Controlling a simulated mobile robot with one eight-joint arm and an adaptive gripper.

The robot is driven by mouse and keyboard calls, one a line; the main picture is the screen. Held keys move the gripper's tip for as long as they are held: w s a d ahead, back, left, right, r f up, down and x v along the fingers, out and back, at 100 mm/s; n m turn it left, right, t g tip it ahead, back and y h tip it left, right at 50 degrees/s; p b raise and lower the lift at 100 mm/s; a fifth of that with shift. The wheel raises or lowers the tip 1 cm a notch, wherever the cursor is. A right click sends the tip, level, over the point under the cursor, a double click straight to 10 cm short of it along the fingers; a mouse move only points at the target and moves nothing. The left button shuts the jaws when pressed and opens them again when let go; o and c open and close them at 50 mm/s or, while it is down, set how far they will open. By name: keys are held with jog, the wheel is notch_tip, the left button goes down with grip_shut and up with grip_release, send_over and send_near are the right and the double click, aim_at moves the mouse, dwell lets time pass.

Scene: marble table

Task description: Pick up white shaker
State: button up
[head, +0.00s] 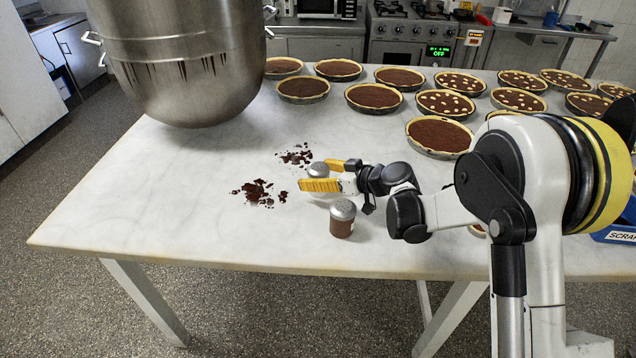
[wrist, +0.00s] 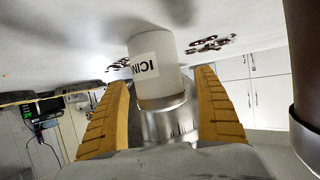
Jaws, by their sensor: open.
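The white shaker (wrist: 155,68) has a metal cap and a label reading "ICIN", partly cut off. In the wrist view it stands between the two yellow fingers of my gripper (wrist: 162,82), with a visible gap on each side. In the head view its metal top (head: 318,169) shows between the fingers, and its lower body is mostly hidden behind the near finger. My gripper (head: 328,175) is open around the shaker, low over the table.
A brown-filled shaker (head: 342,222) stands close to the near finger and shows at the wrist view's right edge (wrist: 304,80). Chocolate crumbs (head: 258,192) lie left. A large metal bowl (head: 185,60) is at back left, several pies (head: 375,96) behind. The marble table (head: 130,215) is clear at front left.

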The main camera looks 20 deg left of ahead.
jog(key=shift+d+r, duration=0.1)
jog(key=c, duration=1.4)
jog(key=shift+r, duration=0.1)
